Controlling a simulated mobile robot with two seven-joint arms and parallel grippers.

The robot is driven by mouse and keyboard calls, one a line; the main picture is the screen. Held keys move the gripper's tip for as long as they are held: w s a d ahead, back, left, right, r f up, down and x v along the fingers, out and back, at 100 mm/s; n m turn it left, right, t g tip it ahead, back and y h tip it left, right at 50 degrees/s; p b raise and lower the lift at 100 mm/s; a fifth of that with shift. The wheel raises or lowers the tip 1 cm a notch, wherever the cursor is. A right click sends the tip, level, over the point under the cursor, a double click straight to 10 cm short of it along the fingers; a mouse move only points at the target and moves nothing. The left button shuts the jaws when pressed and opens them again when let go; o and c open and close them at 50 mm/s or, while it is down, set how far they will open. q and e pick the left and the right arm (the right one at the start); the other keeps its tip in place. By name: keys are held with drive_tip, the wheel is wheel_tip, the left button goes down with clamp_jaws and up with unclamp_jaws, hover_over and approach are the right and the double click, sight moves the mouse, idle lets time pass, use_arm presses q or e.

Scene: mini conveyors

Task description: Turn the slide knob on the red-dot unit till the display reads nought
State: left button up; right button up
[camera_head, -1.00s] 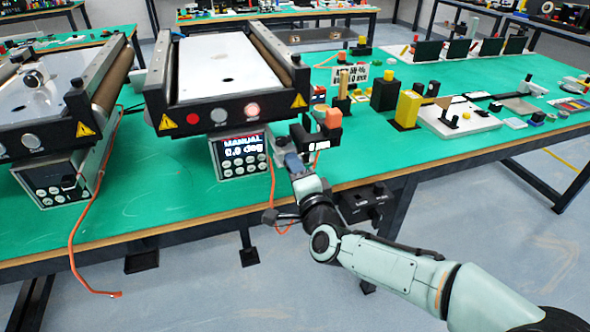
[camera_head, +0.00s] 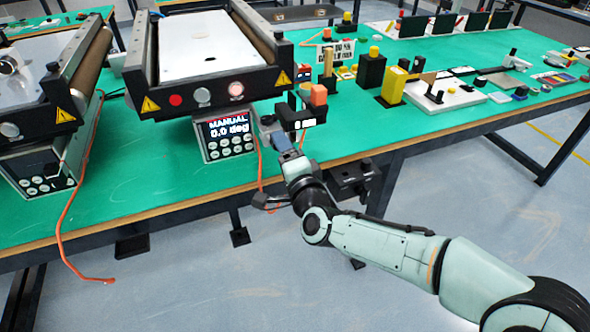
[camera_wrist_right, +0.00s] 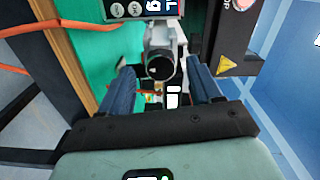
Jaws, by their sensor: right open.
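The red-dot unit is a mini conveyor (camera_head: 207,92) with a red dot on its front edge, at the upper left in the head view. Its display (camera_head: 229,127) reads "MANUAL 0.0 deg". The slide knob is a grey, round-ended part with a dark face (camera_wrist_right: 160,65) in the right wrist view, to the right of the display box. My right gripper (camera_head: 278,141) is at the unit's right side. In the wrist view its blue fingers (camera_wrist_right: 161,78) stand open on either side of the knob, with gaps visible. My left gripper is not in view.
A second conveyor (camera_head: 45,95) stands to the left, with an orange cable (camera_head: 68,215) hanging over the table edge. A block with an orange top (camera_head: 318,96) stands close beyond my right gripper. The green table (camera_head: 400,135) holds more parts at right.

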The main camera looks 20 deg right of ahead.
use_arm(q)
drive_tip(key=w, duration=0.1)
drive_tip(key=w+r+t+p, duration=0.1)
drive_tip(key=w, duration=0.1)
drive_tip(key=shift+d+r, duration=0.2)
use_arm(e)
drive_tip(key=s, duration=1.2)
drive_tip(key=shift+s+d, duration=0.2)
drive_tip(key=shift+d, duration=0.05)
use_arm(q)
drive_tip(key=shift+p, duration=0.3)
use_arm(e)
drive_tip(key=shift+f, duration=0.1)
